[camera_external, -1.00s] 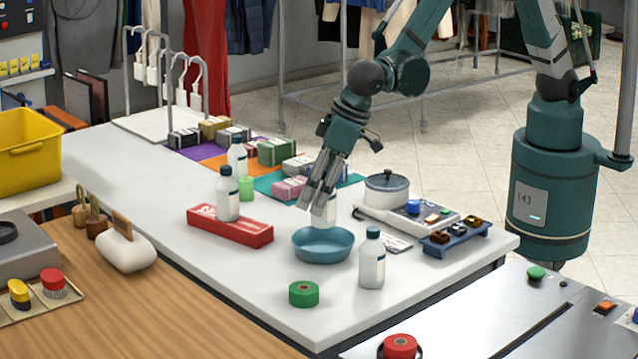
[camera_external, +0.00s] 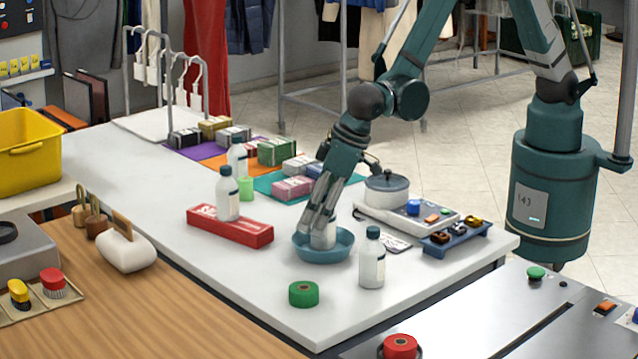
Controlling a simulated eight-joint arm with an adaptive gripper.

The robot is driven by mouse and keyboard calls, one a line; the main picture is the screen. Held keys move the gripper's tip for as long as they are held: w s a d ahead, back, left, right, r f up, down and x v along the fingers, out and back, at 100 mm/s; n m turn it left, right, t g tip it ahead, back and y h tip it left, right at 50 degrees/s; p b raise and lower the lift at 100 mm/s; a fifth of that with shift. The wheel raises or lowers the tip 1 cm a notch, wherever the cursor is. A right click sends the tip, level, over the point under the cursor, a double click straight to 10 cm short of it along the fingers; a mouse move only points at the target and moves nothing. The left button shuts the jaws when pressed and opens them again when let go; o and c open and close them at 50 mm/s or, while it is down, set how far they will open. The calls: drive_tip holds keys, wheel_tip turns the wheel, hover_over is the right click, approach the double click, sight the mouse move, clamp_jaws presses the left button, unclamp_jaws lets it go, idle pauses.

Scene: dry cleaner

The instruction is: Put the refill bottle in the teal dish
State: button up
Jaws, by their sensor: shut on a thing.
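My gripper (camera_external: 317,222) points down over the dish, shut on a whitish bottle (camera_external: 327,237), which I take for the refill bottle. The bottle's lower part is inside the dish's rim, roughly upright. The fingers cover its top and the near rim hides its base, so I cannot tell whether it touches the dish floor.
Similar dark-capped bottles stand right of the dish (camera_external: 372,260), by the red box (camera_external: 228,198) and farther back (camera_external: 237,157). A green tape roll (camera_external: 304,293) lies in front. A scale with a pot (camera_external: 386,193) stands right. The counter's left side is clear.

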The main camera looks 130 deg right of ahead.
sight(327, 192)
drive_tip(key=shift+f, duration=0.55)
drive_tip(key=shift+f, duration=0.15)
drive_tip(key=o, duration=1)
drive_tip(key=shift+p+v, duration=0.5)
drive_tip(key=shift+v, duration=5.65)
drive_tip(key=shift+w, duration=0.1)
